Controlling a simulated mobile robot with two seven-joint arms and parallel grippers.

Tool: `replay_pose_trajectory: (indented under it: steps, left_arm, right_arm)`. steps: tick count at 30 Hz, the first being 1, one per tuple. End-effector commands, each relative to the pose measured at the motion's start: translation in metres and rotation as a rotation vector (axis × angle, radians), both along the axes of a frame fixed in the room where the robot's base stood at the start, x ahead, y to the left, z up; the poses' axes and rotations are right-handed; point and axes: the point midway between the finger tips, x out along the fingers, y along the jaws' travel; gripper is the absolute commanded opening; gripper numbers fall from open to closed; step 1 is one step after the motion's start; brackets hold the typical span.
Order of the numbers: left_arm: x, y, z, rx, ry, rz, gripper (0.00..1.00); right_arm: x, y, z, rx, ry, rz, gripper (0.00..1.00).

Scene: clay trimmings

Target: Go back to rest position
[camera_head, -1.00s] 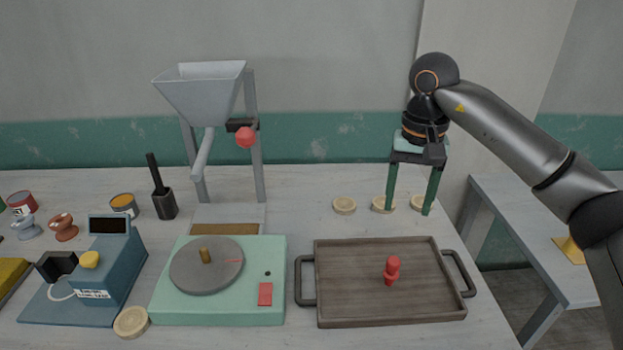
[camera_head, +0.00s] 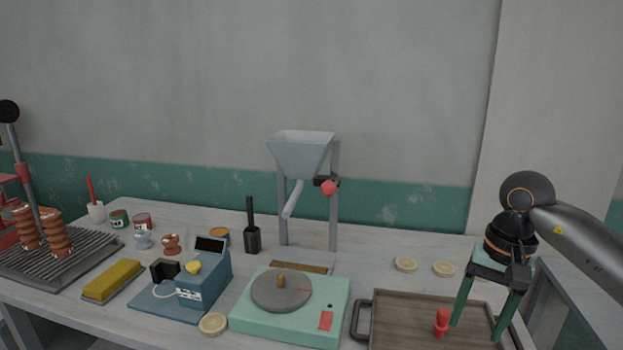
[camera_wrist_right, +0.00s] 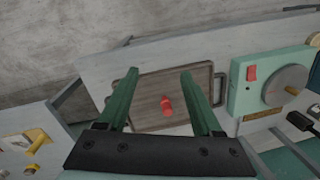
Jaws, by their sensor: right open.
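My right gripper (camera_head: 484,312) is at the right of the head view, its two green fingers pointing down and spread apart with nothing between them. In the right wrist view the open fingers (camera_wrist_right: 155,95) frame the brown wooden tray (camera_wrist_right: 188,82) from above. The tray also shows at the lower right of the head view (camera_head: 400,303), partly cut off by the picture edge. A small red peg-like piece (camera_head: 442,322) stands on the tray, apart from the fingers. My left gripper does not show.
A green turntable (camera_head: 248,322) sits left of the tray, with a grey hopper (camera_head: 300,150) on a stand behind it. A blue scale (camera_head: 208,283), a yellow block (camera_head: 113,281) and a ribbed rack (camera_head: 30,262) are further left. Pale discs (camera_head: 405,265) lie behind the tray.

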Motion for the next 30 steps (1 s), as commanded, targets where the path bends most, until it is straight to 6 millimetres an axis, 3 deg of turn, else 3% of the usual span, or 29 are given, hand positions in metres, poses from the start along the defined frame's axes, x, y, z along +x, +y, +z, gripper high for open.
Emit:
replay_pose_trajectory:
  steps: [3,9,12,16,19,22,26,29,30]
  left_arm:
    - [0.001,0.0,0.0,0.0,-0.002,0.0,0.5]
    - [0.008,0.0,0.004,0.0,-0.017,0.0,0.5]
    - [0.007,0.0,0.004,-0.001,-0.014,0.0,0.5]
    - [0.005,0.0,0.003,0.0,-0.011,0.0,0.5]
    - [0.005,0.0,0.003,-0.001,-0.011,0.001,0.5]
    - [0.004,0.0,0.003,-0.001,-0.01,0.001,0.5]
    - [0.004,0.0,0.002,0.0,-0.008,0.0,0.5]
    - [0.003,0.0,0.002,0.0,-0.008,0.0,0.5]
    - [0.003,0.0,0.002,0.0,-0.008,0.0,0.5]
  right_arm:
    - [-0.008,0.054,-0.032,0.184,0.063,-0.039,0.67]
    - [-0.036,0.151,-0.061,0.56,0.263,-0.204,0.67]
    - [-0.054,0.199,-0.062,0.78,0.44,-0.35,0.67]
    - [-0.068,0.244,-0.049,1.043,0.732,-0.592,0.67]
    - [-0.067,0.262,-0.038,1.213,0.996,-0.809,0.67]
    - [-0.058,0.265,-0.032,1.353,1.286,-1.046,0.67]
    - [-0.038,0.249,-0.043,1.481,1.704,-1.377,0.67]
    - [-0.024,0.226,-0.07,1.536,2.047,-1.642,0.67]
    - [-0.021,0.215,-0.085,-1.489,-2.107,1.685,0.67]
